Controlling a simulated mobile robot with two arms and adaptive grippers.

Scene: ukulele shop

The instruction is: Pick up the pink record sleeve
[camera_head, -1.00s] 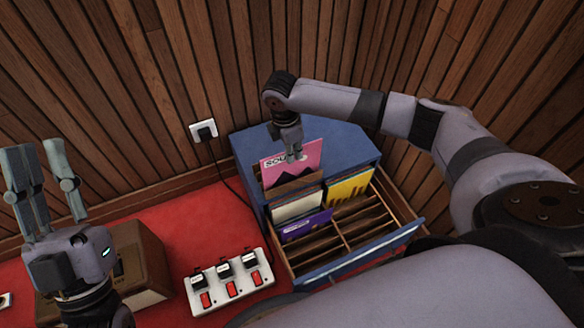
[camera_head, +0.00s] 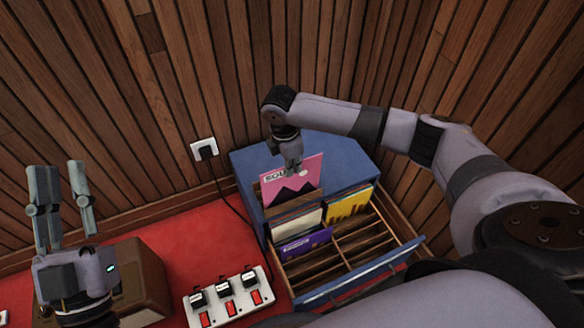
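The pink record sleeve (camera_head: 305,174) stands upright in the back left of the open drawer, taller than the other sleeves. It has a dark shape on its front and partly readable lettering at its top left. My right gripper (camera_head: 293,168) points down at the sleeve's top edge, with its fingers overlapping the sleeve. Whether the fingers are closed on it cannot be made out. My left gripper (camera_head: 62,205) is raised at the left, fingers up, spread apart and empty.
The blue cabinet (camera_head: 335,148) has its divided drawer (camera_head: 385,262) pulled out, with empty slots at the right. A yellow sleeve (camera_head: 349,204), a white sleeve (camera_head: 298,224) and a purple sleeve (camera_head: 303,243) stand in it. A switch box (camera_head: 228,297) and a brown wooden box (camera_head: 142,275) sit on the red surface (camera_head: 205,240).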

